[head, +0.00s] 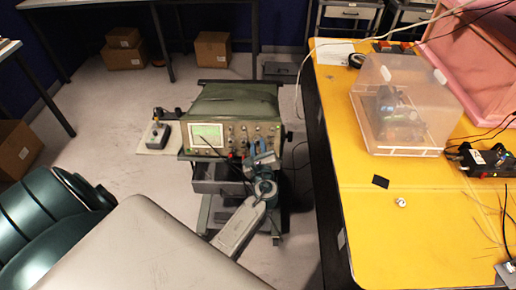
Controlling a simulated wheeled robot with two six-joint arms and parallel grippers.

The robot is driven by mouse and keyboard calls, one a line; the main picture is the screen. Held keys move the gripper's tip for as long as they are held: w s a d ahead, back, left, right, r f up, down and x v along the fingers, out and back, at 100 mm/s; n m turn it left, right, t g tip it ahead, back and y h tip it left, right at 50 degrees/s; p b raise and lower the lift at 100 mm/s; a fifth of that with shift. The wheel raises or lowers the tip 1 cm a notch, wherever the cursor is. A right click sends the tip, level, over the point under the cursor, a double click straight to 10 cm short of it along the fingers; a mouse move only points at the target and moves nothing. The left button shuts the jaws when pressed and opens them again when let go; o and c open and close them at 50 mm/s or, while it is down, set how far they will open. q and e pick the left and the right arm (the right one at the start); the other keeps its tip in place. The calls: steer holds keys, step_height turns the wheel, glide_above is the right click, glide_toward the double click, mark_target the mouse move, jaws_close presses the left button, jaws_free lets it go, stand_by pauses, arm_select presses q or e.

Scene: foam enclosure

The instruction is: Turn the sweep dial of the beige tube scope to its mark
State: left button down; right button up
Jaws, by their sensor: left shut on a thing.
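The tube scope (222,141) has a beige front panel with a lit pale screen (207,134) at its left and several small knobs to the right. An olive-green cover drapes its top. It stands on a grey wheeled cart (207,186). My left gripper (258,156) reaches up from below to the lower right part of the panel. Its fingers are shut at the panel, on what appears to be the sweep dial. The dial and its mark are hidden behind the fingers or too small to read. My right gripper is out of view.
A yellow table (358,227) stands close on the right, with a clear box (405,105) and a black device (484,160) on it. A small dark-knobbed box (157,135) sits on a side shelf left of the scope.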

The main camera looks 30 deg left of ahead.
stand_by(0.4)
arm_select(q)
steer(key=c, duration=1.6)
jaws_free()
steer(key=shift+o, duration=0.2)
steer(key=b+v, duration=0.3)
steer(key=v, duration=0.7)
steer(key=shift+s+d, duration=0.2)
steer(key=shift+s, duration=0.15)
steer(key=shift+f, duration=0.1)
